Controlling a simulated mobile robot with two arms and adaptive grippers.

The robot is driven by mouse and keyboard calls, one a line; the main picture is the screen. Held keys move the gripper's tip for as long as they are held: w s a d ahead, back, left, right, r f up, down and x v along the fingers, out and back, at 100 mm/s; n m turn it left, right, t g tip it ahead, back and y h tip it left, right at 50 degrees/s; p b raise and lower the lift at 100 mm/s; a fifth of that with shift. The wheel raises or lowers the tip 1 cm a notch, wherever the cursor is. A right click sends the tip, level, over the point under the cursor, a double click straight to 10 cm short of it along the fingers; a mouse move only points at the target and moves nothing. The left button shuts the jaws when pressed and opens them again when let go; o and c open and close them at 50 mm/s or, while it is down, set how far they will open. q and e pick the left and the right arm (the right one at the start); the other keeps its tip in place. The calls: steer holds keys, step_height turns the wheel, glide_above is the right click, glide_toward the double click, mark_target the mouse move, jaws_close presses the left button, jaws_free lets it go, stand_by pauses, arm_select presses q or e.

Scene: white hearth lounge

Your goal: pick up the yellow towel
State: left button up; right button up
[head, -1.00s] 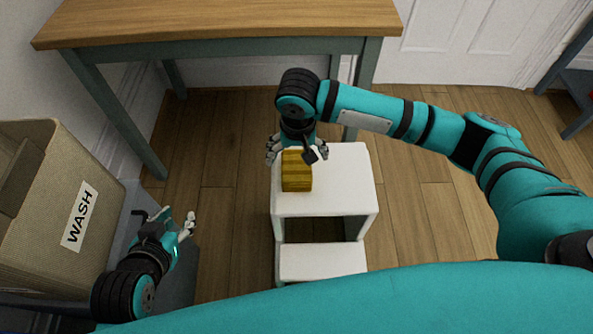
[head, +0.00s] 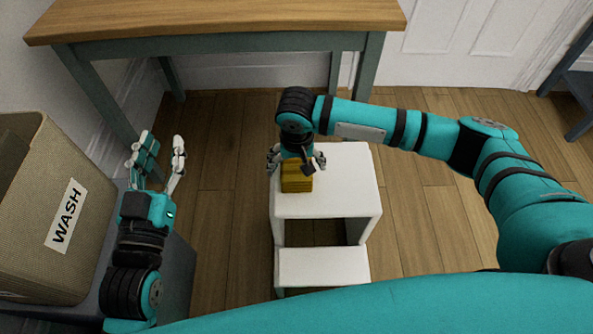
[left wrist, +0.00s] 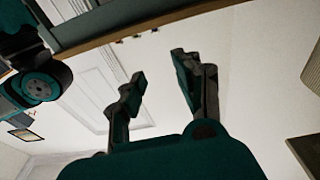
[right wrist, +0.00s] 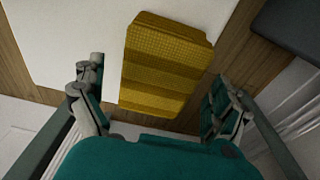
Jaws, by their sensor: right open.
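The yellow towel (head: 297,178) is a folded block lying on top of the white step stool (head: 345,195). In the right wrist view the towel (right wrist: 166,65) lies ahead of and partly between the open fingers, apart from both. My right gripper (head: 297,160) is open above the towel's far end and hides part of it in the head view; it also shows in the right wrist view (right wrist: 157,105). My left gripper (head: 160,150) is open and empty, raised near the basket; its fingers stand apart in the left wrist view (left wrist: 160,75).
A woven basket marked WASH (head: 90,190) stands on a grey surface (head: 180,270) at the left. A wooden-topped table (head: 215,18) stands behind the stool. The stool's lower step (head: 322,266) faces me. Floor to the right of the stool is clear.

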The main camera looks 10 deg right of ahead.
arm_select(q)
steer(key=shift+s+d+r+t+h+b, duration=0.15)
steer(key=shift+r+t, duration=0.3)
steer(key=shift+r, duration=0.25)
steer(key=shift+s+r+t+h+b, duration=0.1)
steer(key=shift+s+r+t+h, duration=0.1)
steer(key=shift+r+t, duration=0.35)
steer(key=shift+s+d+r+t+h+b, duration=0.15)
steer(key=shift+r+t, duration=0.15)
steer(key=shift+r, duration=0.5)
arm_select(e)
steer(key=shift+w+f, duration=0.1)
steer(key=shift+f, duration=0.9)
arm_select(q)
steer(key=shift+a, duration=0.1)
arm_select(e)
steer(key=c, duration=1.2)
